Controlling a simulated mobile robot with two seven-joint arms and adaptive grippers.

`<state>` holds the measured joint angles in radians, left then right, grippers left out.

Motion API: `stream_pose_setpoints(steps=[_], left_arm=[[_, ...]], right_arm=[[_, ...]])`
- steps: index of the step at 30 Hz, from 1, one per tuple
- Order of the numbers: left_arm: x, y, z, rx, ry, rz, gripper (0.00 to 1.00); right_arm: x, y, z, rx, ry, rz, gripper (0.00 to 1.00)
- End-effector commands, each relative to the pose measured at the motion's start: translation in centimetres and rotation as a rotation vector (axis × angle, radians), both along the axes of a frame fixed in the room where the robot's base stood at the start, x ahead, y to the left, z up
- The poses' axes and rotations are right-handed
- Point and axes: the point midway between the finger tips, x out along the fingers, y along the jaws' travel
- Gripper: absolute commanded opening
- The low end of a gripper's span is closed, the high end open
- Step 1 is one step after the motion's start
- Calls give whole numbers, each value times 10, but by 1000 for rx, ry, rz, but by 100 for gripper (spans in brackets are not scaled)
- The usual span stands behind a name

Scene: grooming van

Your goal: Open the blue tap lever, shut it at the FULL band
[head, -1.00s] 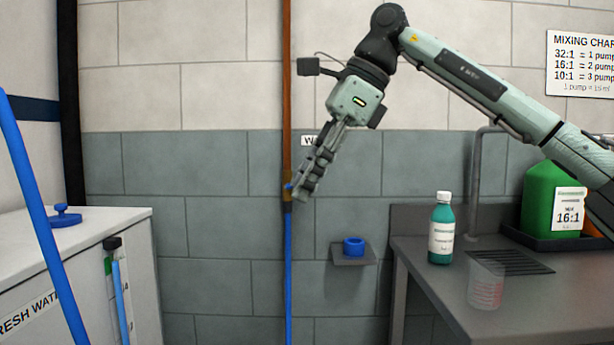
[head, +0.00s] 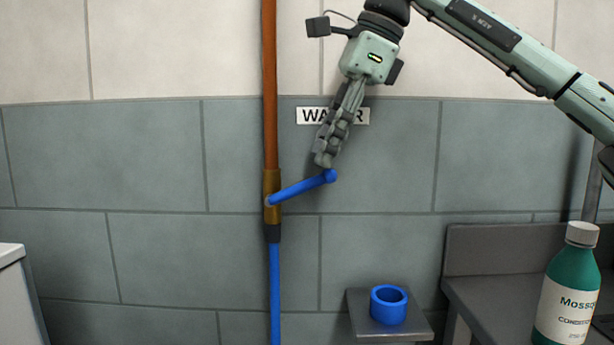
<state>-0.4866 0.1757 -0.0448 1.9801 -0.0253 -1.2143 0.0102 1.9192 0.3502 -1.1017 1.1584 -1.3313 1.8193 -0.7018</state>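The blue tap lever (head: 300,188) sticks out to the right and slightly up from the brass valve (head: 271,195) on the copper pipe (head: 269,80). Its round knob is at the right end. My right gripper (head: 323,160) points down, with its fingertips just above the knob; I cannot tell whether they touch it. Its fingers look together, with nothing seen between them. A blue hose (head: 275,295) runs down from the valve. The FULL band is not in view, and neither is my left gripper.
A small wall shelf (head: 362,325) with a blue ring-shaped cup (head: 388,306) is below right of the lever. A green bottle (head: 568,290) stands on the counter (head: 470,285) at right. A white tank corner (head: 10,255) shows at left.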

Motion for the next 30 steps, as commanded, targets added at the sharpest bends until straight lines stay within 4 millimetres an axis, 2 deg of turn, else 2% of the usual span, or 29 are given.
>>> stream_pose_setpoints(steps=[5,12,18,29,30], left_arm=[[-5,0,-3,1,12,1,57],[-12,0,-1,4,24,1,57],[-11,0,5,4,16,2,57],[-8,2,7,6,12,4,57],[-7,2,7,7,10,4,57]], right_arm=[[1,4,-9,-1,1,1,35],[6,19,-44,-1,1,1,35],[9,28,-65,0,1,1,35],[10,31,-71,0,0,0,35],[10,31,-71,0,0,1,31]])
